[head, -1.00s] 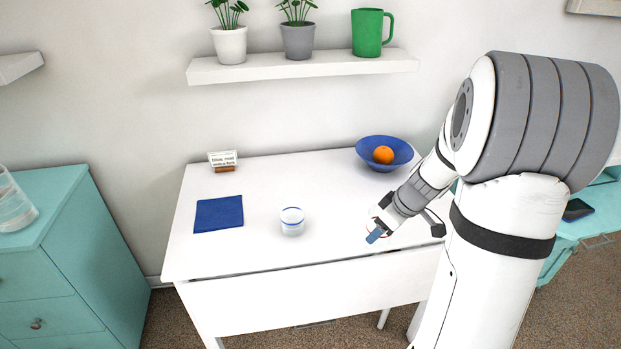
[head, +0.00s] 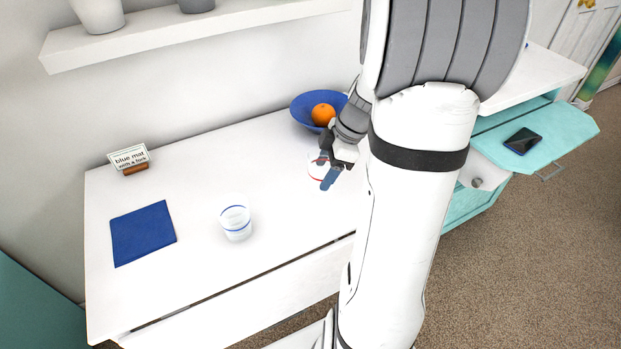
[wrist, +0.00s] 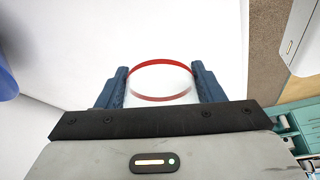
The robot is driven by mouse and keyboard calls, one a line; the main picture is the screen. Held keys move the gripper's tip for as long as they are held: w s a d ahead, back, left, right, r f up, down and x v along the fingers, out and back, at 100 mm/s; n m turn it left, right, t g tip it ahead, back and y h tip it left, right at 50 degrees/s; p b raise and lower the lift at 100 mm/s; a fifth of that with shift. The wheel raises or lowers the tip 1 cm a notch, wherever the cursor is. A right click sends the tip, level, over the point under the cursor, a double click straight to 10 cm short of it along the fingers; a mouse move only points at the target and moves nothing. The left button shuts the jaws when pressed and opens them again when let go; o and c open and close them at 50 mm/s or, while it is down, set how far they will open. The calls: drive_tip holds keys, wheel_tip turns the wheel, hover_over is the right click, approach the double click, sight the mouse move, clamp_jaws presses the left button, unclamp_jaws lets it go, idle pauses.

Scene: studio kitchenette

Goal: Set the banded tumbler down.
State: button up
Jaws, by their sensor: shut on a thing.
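A clear tumbler with a red band (wrist: 160,80) stands between the two blue fingers of my gripper (wrist: 160,88) in the wrist view, and the fingers are shut on it. In the head view, my gripper (head: 326,172) is over the right part of the white table (head: 190,275), just in front of the blue bowl. The red-banded tumbler (head: 315,167) is partly hidden there by the fingers. I cannot tell whether its base touches the table. A second tumbler, with blue bands (head: 236,223), stands upright on the table to the left, apart from my gripper.
A blue mat (head: 143,233) lies at the table's left. Behind it stands a sign (head: 129,158) reading "blue mat with a fork". A blue bowl (head: 303,112) holds an orange (head: 323,115). A dark phone (head: 523,141) lies on the teal furniture at right. Bare table separates mat and blue-banded tumbler.

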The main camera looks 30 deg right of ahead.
drive_tip(key=shift+f, duration=2.35)
drive_tip(key=shift+f+b, duration=0.15)
drive_tip(key=shift+b, duration=0.25)
drive_tip(key=o, duration=1.1)
